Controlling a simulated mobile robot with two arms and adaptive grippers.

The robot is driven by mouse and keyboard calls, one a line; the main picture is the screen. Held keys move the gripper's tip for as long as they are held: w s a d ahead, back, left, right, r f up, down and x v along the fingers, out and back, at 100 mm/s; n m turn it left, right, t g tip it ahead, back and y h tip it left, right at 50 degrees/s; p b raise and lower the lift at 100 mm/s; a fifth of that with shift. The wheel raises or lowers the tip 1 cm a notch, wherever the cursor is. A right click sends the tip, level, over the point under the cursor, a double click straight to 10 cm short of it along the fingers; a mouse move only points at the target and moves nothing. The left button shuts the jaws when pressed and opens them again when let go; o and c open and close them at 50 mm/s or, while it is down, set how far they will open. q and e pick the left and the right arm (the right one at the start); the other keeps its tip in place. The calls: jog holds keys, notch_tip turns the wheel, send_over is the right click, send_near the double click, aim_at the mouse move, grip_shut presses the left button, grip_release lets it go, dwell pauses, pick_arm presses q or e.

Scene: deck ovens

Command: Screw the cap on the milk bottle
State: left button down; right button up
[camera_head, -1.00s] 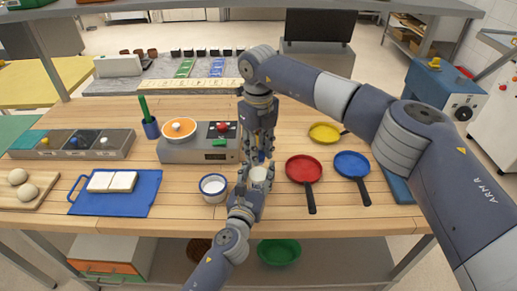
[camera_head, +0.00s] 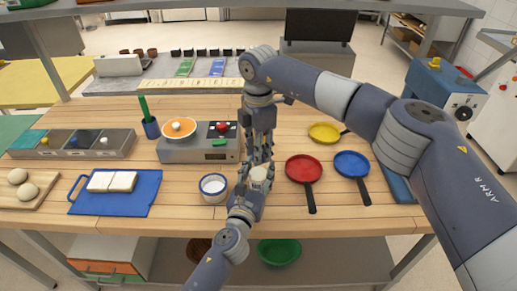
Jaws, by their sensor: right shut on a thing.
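The white milk bottle (camera_head: 259,173) stands upright between the fingers of my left gripper (camera_head: 254,183), which comes up from the front edge of the table and is shut around it. My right gripper (camera_head: 259,154) points straight down just above the bottle's top. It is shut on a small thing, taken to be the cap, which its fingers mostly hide. I cannot tell whether the cap touches the bottle's mouth.
A red pan (camera_head: 303,169) and a blue pan (camera_head: 352,163) lie to the right. A grey scale (camera_head: 185,150) with an orange bowl stands behind left. Bare wood lies in front of the pans.

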jog(key=m, duration=0.5)
jog(key=o, duration=0.7)
jog(key=shift+o, duration=0.2)
jog(key=shift+r, duration=0.1)
notch_tip(320, 180, up, 12)
pick_arm(q)
jog(key=c, duration=0.8)
grip_release()
jog(key=shift+o, duration=0.2)
